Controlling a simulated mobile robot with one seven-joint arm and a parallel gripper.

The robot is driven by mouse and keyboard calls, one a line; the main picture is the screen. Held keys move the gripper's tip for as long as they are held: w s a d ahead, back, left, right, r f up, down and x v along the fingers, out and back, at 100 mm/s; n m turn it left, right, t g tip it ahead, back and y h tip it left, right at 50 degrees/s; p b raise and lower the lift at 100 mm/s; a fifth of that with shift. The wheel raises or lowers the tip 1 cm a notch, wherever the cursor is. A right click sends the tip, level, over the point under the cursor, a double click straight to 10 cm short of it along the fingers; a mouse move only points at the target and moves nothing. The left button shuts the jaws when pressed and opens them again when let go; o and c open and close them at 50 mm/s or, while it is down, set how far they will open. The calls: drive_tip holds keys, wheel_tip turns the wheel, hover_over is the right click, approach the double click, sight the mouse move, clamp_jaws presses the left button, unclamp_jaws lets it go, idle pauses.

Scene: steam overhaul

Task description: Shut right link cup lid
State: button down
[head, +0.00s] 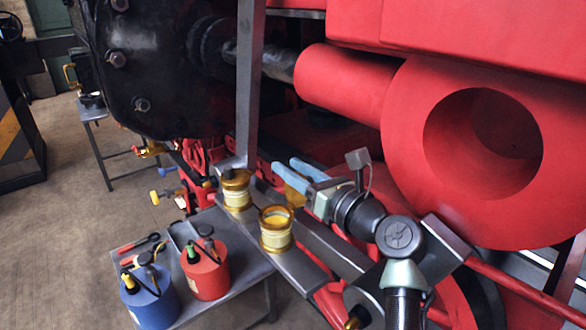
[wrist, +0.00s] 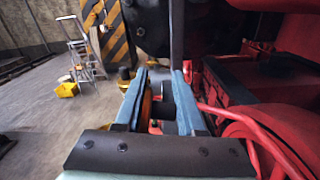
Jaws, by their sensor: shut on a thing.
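The right link cup (head: 276,240) is a small brass cup with a pale band. Its mouth is open and shows yellow inside. Its brass lid (head: 291,182) seems to stand raised at the back right of the rim, partly hidden by my fingers. My gripper (head: 287,168) reaches in from the right, just behind and above this cup. Its blue fingers are shut on the lid. In the wrist view an orange-gold edge (wrist: 146,106) shows by the left finger.
A grey upright bar (head: 248,90) rises right behind the left cup. A low table (head: 240,297) holds a red oil can (head: 206,275) and a blue oil can (head: 150,303). A large red cylinder (head: 400,140) fills the right. Open floor (head: 50,230) lies to the left.

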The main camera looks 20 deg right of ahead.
drive_tip(key=shift+a+n, duration=0.15)
drive_tip(key=shift+n, duration=0.25)
drive_tip(key=shift+s+a+f+n+b, duration=0.35)
drive_tip(key=shift+a+n+b, duration=0.6)
drive_tip(key=shift+n, duration=1.7)
drive_tip(key=shift+s+a+f+n+b, duration=0.25)
drive_tip(key=shift+s+a+n+b, duration=0.3)
drive_tip(key=shift+a+n, duration=1.4)
drive_tip(key=shift+s+a+f+n+b, duration=0.4)
drive_tip(key=shift+n+b, duration=0.45)
drive_tip(key=shift+n, duration=2.45)
drive_tip(key=shift+a, duration=0.1)
drive_tip(key=c, duration=0.7)
unclamp_jaws()
drive_tip(key=shift+o, duration=0.3)
drive_tip(key=shift+f, duration=0.15)
